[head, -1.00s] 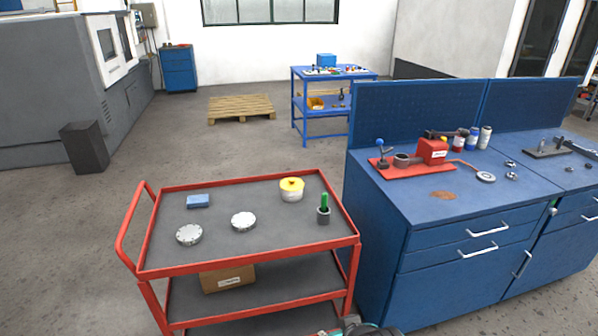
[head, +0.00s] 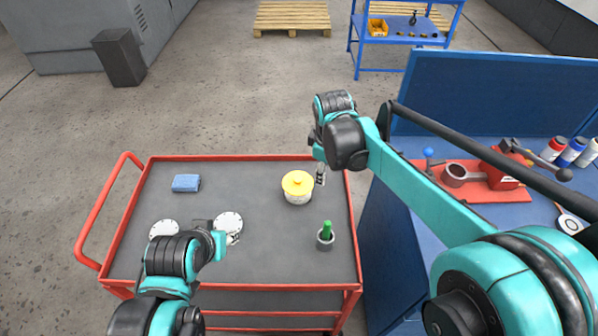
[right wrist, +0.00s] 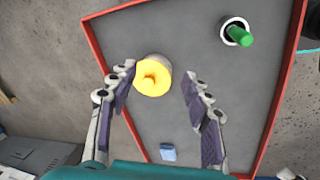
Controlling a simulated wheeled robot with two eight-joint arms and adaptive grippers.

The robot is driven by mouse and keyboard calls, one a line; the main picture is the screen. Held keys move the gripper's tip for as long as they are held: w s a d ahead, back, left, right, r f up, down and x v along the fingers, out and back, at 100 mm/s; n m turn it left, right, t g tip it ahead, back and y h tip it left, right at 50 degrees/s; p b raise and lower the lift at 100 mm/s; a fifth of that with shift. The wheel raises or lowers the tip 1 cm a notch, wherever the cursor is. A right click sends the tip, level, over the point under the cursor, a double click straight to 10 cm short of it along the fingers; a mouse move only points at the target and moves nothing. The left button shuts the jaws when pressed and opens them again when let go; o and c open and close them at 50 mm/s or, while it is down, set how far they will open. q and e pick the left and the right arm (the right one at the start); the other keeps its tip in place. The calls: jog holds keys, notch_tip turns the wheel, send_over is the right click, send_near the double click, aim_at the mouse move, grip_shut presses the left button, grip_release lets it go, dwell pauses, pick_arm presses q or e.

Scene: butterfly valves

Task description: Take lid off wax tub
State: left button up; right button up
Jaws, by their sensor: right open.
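The wax tub (head: 298,196) is a pale, round tub on the red cart's grey top. Its yellow lid (head: 298,182) with a small knob sits on it. In the right wrist view the lid (right wrist: 152,78) lies ahead of my right gripper (right wrist: 156,82), nearer its left finger. That gripper is open and empty, its fingers spread apart; in the head view it (head: 319,176) is just right of the tub. My left gripper (head: 232,238) is at the front of the cart beside a metal disc; its fingers are too small and partly hidden to read.
On the cart (head: 225,158) are a blue block (head: 186,183), two metal discs (head: 228,222) (head: 164,229) and a dark cup with a green handle (head: 325,235). The blue workbench (head: 400,235) stands close on the right. The cart's back middle is clear.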

jog(key=w+a+f+n+g+p, duration=0.2)
jog(key=w+a+f+n+p, duration=0.2)
jog(key=w+a+n, duration=0.3)
jog(key=h, duration=0.1)
send_over(298, 179)
jog(key=a, duration=0.2)
notch_tip(298, 179, down, 4)
jog(key=shift+d+r, duration=0.1)
jog(key=f, duration=0.1)
jog(key=d+f+b, duration=0.1)
jog(key=f, duration=0.1)
jog(key=f+b, duration=0.1)
jog(key=f, duration=0.1)
jog(key=shift+w+d, duration=0.15)
jog(key=shift+d, duration=0.15)
jog(key=shift+c, duration=0.6)
pick_arm(q)
notch_tip(298, 179, up, 3)
jog(key=shift+s+a+f, duration=0.1)
jog(key=shift+s, duration=0.05)
pick_arm(e)
jog(key=c, duration=0.8)
